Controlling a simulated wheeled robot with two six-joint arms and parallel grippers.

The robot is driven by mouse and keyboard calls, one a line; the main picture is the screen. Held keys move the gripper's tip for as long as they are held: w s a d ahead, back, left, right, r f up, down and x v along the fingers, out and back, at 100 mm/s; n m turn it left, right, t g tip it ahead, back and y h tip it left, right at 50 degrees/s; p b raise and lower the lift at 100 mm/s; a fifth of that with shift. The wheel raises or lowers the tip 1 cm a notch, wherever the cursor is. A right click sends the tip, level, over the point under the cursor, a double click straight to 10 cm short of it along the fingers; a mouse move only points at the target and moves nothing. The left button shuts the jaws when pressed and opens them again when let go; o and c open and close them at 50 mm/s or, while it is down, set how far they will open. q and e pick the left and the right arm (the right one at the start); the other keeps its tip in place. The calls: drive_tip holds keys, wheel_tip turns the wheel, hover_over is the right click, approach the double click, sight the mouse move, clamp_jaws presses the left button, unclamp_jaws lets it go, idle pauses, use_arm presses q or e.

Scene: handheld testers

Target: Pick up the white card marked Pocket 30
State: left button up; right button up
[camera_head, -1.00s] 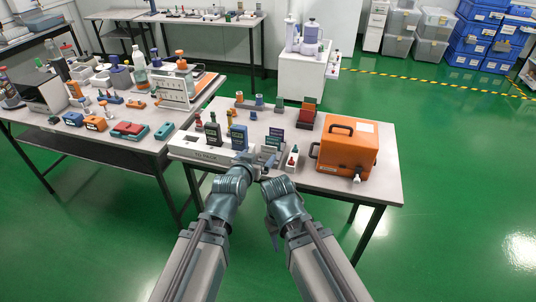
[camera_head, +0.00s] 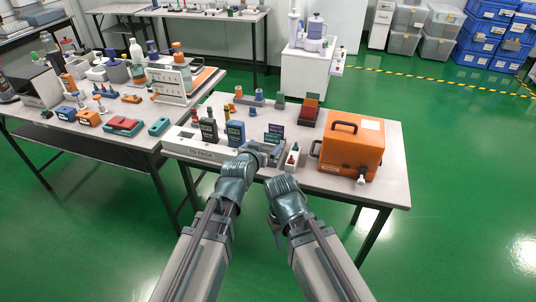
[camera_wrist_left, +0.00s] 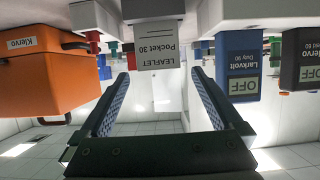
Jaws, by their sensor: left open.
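The white card marked Leaflet Pocket 30 (camera_wrist_left: 158,46) shows in the left wrist view, which is upside down. It stands upright in the upper middle, just beyond my left gripper's fingertips and between their lines. My left gripper (camera_wrist_left: 160,77) is open, with nothing between its fingers. In the head view my left gripper (camera_head: 264,148) is over the front of the right table, and I cannot make out the card there. My right gripper (camera_head: 276,232) hangs low in front of the table; its jaws are not clear.
A blue tester marked Larkvolt (camera_wrist_left: 238,66) and a dark tester (camera_wrist_left: 300,58) stand right of the card in the wrist view. An orange case (camera_head: 350,150) sits at the table's right. A long white To Pack tray (camera_head: 200,150) lies at the front left.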

sight(267, 144)
use_arm(q)
drive_tip(key=x, duration=0.2)
drive_tip(key=b+x, duration=0.1)
drive_tip(key=x, duration=0.1)
drive_tip(key=shift+d+f+b, duration=0.1)
drive_tip(key=shift+f+b, duration=0.2)
drive_tip(key=shift+f, duration=0.1)
drive_tip(key=shift+r, duration=0.1)
drive_tip(key=c, duration=1.2)
drive_tip(key=shift+c, duration=0.2)
drive_tip(key=shift+r, duration=0.1)
wheel_tip(267, 144, up, 10)
drive_tip(key=p, duration=1)
